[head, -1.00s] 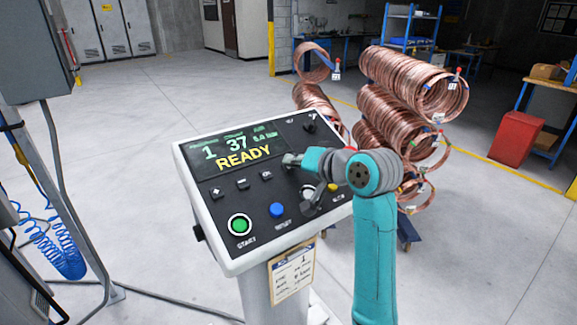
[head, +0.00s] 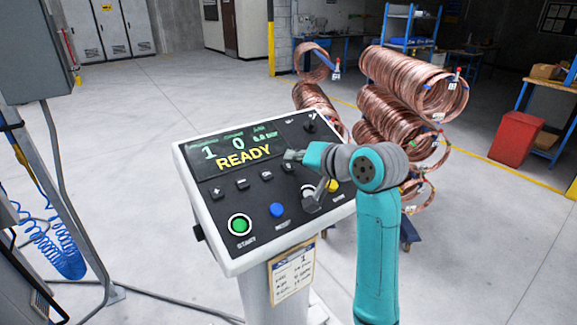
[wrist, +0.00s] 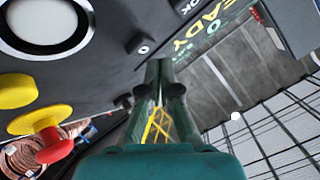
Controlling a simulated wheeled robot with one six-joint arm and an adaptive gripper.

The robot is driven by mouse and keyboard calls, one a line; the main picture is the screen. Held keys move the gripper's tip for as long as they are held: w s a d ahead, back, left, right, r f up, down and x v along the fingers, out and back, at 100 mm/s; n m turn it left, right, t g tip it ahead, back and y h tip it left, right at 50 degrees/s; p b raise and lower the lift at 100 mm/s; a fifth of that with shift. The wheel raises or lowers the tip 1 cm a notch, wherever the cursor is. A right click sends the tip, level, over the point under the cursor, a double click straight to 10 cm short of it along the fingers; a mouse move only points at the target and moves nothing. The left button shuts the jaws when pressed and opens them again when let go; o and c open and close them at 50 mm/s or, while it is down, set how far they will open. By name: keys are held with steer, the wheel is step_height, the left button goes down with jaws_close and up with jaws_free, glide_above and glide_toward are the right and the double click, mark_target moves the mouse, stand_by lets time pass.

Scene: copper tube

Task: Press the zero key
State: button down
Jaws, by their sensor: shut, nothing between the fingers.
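The zero key (wrist: 143,49) is a small black key marked 0 in the wrist view, just left of my gripper's fingertips (wrist: 157,68). In the head view the key nearest my gripper (head: 291,155) is a dark one (head: 287,167), at the right end of a row of small black keys. My gripper is shut and empty, just above and beside that key. The fingertips look apart from the key, though the exact gap cannot be told. The panel display (head: 234,154) reads 1, 0 and 6.0 in green, with READY in yellow.
Copper coils (head: 395,85) stand behind the panel. A grey cabinet (head: 33,50) is at the left. Open floor lies behind.

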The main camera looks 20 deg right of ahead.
steer(key=shift+s+d+r, duration=0.1)
steer(key=shift+s+r, duration=0.25)
steer(key=shift+r, duration=0.4)
steer(key=shift+s+d+r, duration=0.1)
steer(key=shift+s+r, duration=0.2)
steer(key=shift+r, duration=0.5)
steer(key=shift+s+d+r, duration=0.1)
steer(key=shift+s+r, duration=0.25)
steer(key=shift+r, duration=0.4)
